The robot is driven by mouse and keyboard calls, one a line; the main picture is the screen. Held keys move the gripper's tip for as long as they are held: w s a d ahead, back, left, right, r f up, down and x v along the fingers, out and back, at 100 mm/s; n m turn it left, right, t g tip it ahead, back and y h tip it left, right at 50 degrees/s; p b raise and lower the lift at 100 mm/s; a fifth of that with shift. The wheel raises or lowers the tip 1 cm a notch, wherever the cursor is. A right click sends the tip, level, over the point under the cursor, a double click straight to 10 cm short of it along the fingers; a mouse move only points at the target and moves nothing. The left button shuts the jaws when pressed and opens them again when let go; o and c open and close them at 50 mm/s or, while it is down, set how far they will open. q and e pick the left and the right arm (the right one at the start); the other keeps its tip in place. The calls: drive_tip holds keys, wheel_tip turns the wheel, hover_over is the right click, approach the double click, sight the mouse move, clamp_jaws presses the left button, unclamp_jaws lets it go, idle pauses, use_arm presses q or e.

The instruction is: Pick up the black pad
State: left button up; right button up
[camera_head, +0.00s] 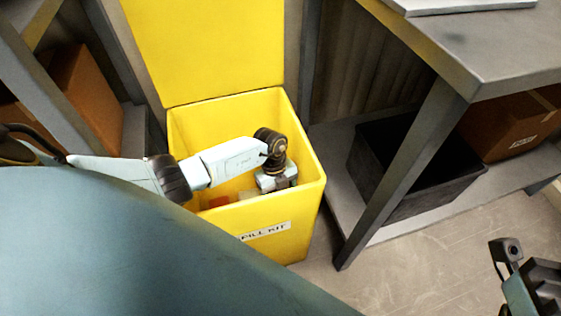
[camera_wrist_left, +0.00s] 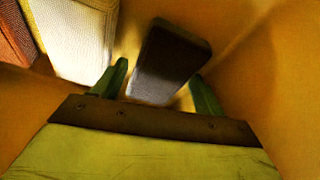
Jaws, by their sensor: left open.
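The black pad (camera_wrist_left: 172,58) stands as a dark, narrow block inside the yellow bin in the left wrist view. My left gripper (camera_wrist_left: 160,72) is open, with one green finger on each side of the pad's near end. Whether the fingers touch it I cannot tell. In the head view my left arm reaches over the bin's rim and the left gripper (camera_head: 278,180) points down inside, its fingertips hidden. The pad cannot be made out there. My right gripper (camera_head: 535,287) is partly in view at the lower right edge, and its fingers are not clear.
The yellow spill kit bin (camera_head: 270,215) has its lid (camera_head: 205,45) raised at the back. Its walls are close around my gripper. A white item (camera_wrist_left: 75,40) and a reddish item (camera_wrist_left: 12,38) lie beside the pad. A grey table (camera_head: 470,50) and dark crate (camera_head: 400,165) stand right.

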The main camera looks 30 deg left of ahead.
use_arm(q)
drive_tip(key=c, duration=0.7)
drive_tip(key=shift+r, duration=0.1)
